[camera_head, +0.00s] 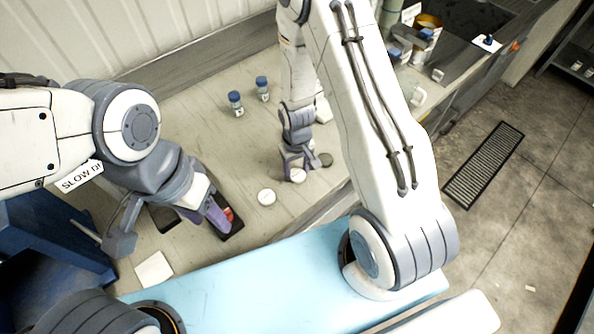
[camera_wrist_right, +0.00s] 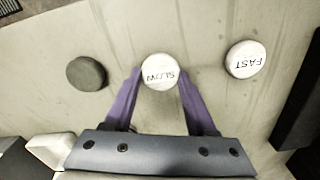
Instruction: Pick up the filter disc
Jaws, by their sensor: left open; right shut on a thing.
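In the head view this disc (camera_head: 298,176) is at the tips of my right gripper (camera_head: 298,167), at or just above the bench top; I cannot tell which. A second white disc marked FAST (camera_wrist_right: 246,60) lies apart to its right in the wrist view; it also shows in the head view (camera_head: 267,197). A dark grey disc (camera_wrist_right: 86,73) lies on the other side (camera_head: 326,159). My left gripper (camera_head: 172,217) is open at the bench's left.
A dark tray (camera_head: 236,228) with something red in it lies by my left gripper. A white square (camera_head: 153,270) lies nearer the front. Two blue-capped vials (camera_head: 236,104) (camera_head: 263,89) stand farther back. Bare bench (camera_head: 225,155) lies between the vials and the tray.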

